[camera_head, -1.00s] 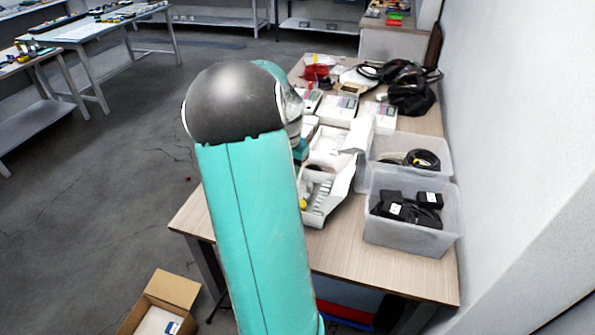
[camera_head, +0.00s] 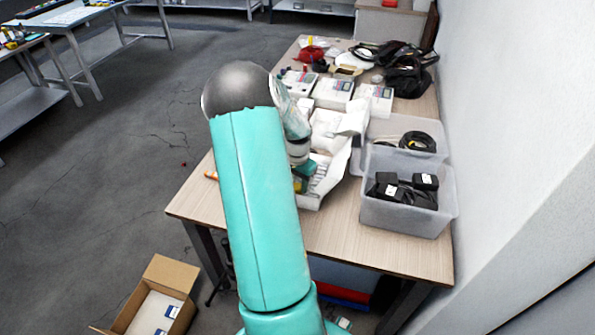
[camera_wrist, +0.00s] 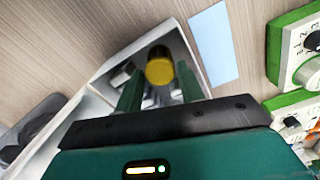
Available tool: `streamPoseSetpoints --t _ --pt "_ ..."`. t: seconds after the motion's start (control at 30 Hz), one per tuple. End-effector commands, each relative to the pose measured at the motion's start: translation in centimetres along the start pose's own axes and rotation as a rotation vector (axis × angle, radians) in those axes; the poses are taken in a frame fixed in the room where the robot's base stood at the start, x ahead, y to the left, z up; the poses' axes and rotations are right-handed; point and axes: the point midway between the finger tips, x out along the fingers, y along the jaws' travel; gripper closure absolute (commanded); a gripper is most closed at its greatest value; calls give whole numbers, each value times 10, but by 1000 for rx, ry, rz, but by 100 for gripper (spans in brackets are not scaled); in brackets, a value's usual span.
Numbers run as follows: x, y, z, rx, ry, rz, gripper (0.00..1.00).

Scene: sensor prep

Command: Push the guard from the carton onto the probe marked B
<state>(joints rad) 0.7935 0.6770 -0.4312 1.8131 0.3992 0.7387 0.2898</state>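The white open carton (camera_head: 333,180) stands on the near part of the table. My gripper (camera_wrist: 158,88) is over its near end, fingers apart. In the wrist view a round yellow piece (camera_wrist: 158,70), seemingly the guard, lies inside the carton (camera_wrist: 95,112). It appears between the fingertips with a gap on both sides; I cannot tell how far below them it is. Grey and white parts lie beside it. In the head view my arm hides most of the gripper and the carton's left side. I cannot make out a probe marked B.
A clear bin (camera_head: 408,216) of black adapters and another bin (camera_head: 375,135) with cable stand right of the carton. White boxed instruments (camera_head: 333,92) stand behind it. A green-framed dial instrument (camera_wrist: 300,52) and a pale blue sheet (camera_wrist: 214,44) lie right in the wrist view. The table's front is bare.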

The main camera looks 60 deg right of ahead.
Motion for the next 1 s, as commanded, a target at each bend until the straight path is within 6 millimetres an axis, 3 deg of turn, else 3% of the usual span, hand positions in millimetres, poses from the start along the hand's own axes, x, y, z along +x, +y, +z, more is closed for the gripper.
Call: streamPoseSetpoints --t 0.2,0.5,0.63,1.0 --pt "20 0 0 -2 -1 0 62" --pt "22 -1 0 -2 0 -1 62" --pt "22 -1 0 -2 0 -1 87" --pt "12 -1 0 -2 2 -1 89"
